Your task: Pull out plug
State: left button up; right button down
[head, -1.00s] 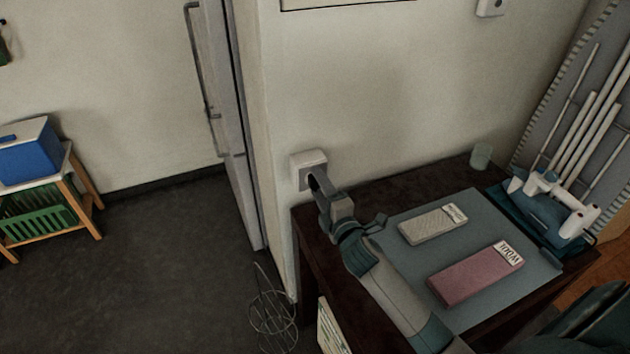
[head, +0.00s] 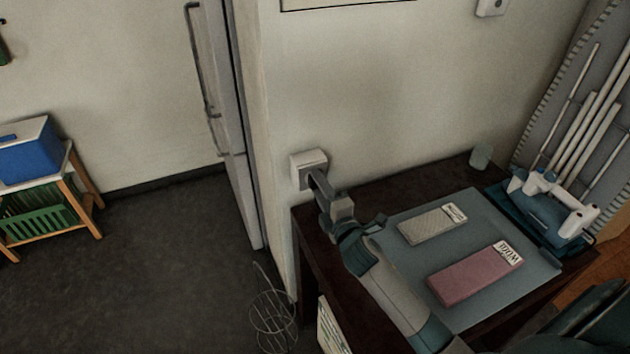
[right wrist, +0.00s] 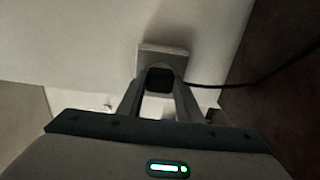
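The black plug (right wrist: 160,79) sits in a white wall socket (right wrist: 163,55), seen in the right wrist view. The socket (head: 309,164) also shows in the head view, on the wall left of the table. My right gripper (right wrist: 160,83) has one finger on each side of the plug, and the plug fills the gap between them. It looks shut on the plug. In the head view, my right gripper (head: 318,180) reaches the socket face and hides the plug. A dark cable (right wrist: 235,83) runs right from the plug. My left gripper is not in view.
A dark table (head: 440,172) stands below and right of the socket, with a grey mat (head: 400,232), a grey block (head: 433,224) and a pink block (head: 476,273). A wire basket (head: 273,321) stands on the floor beside it. Open floor lies to the left.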

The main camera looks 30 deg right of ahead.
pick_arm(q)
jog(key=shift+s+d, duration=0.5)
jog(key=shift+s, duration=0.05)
pick_arm(e)
jog(key=shift+s, duration=0.2)
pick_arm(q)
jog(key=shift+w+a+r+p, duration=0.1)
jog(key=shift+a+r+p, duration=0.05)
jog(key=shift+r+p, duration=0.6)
pick_arm(e)
jog(key=shift+s+a, duration=0.15)
jog(key=shift+s, duration=2.55)
jog(key=shift+s, duration=0.1)
jog(key=shift+a, duration=0.1)
